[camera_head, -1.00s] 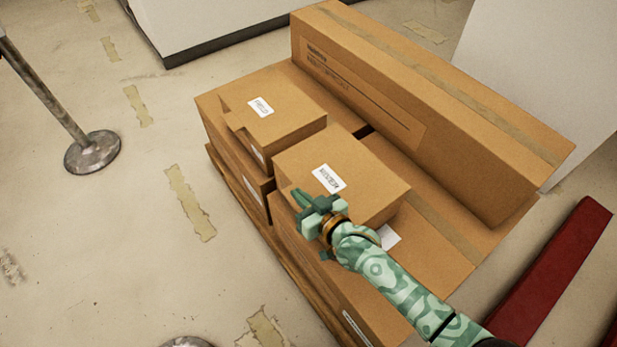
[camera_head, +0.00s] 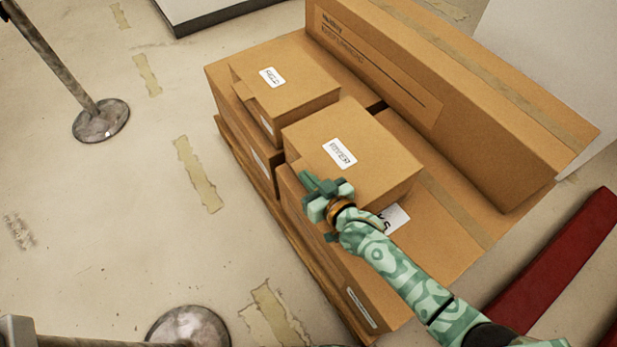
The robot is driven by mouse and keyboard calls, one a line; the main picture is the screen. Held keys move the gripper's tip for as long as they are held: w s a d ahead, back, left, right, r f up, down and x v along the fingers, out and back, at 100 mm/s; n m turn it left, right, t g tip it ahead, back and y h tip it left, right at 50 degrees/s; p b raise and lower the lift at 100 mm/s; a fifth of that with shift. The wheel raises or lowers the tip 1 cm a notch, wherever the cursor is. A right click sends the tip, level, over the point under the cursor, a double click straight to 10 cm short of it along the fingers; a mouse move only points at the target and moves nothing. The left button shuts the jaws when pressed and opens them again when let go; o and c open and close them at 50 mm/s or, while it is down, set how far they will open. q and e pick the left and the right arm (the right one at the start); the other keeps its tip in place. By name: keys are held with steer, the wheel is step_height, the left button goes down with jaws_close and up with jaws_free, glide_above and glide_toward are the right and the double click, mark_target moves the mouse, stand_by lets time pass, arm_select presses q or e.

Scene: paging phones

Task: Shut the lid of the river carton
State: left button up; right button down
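The river carton (camera_head: 372,142) is the nearer of two small brown cartons on a stack of larger ones. A white label, which seems to read RIVER, is on its top. Its top looks flat and closed from here. My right gripper (camera_head: 318,194) is beside the carton's near left side, low against its front face. Its fingers point left, and the view is too small to show whether they are apart or touching anything. The gripper and wrist hide part of that face. My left gripper is not in view.
A second small carton labelled FIELD (camera_head: 300,94) stands just behind left. A long tall carton (camera_head: 455,95) stands behind both. Larger boxes and a wooden pallet (camera_head: 262,203) lie below. A post base (camera_head: 101,121) stands left, a red bar (camera_head: 560,265) lies right.

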step_height(320, 180, up, 5)
steer(key=p, duration=0.4)
steer(key=shift+r, duration=0.15)
arm_select(q)
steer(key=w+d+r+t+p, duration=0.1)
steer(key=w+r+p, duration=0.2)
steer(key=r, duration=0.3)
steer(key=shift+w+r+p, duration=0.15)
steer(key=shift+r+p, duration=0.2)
steer(key=shift+p, duration=0.1)
arm_select(e)
steer(key=f+v, duration=0.1)
steer(key=v, duration=0.8)
steer(key=shift+s, duration=0.55)
steer(key=shift+d+f, duration=0.2)
